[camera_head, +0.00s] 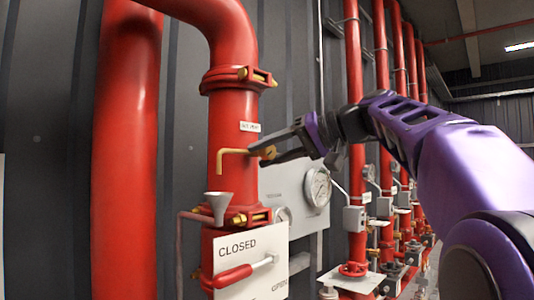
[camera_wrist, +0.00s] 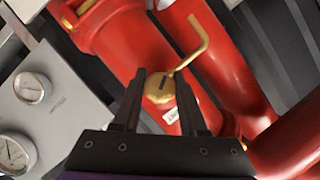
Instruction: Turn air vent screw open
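The brass air vent screw (camera_head: 268,152) sits on the red vertical pipe, below a small white label, with a bent brass spout (camera_head: 228,158) reaching out to its left. In the wrist view the round slotted head of the screw (camera_wrist: 160,87) lies between my two black fingers, and the spout (camera_wrist: 195,48) bends away to the upper right. My gripper (camera_head: 264,151) has come to the screw from the right. Its fingers (camera_wrist: 160,76) stand apart, one on each side of the head, with what look like narrow gaps. Contact is hard to judge.
A grey funnel (camera_head: 219,204) stands below the spout. A white CLOSED sign (camera_head: 250,258) with a red lever handle (camera_head: 233,276) is lower down. A panel with a pressure gauge (camera_head: 318,187) is right of the pipe. A thick red pipe (camera_head: 127,150) stands at left.

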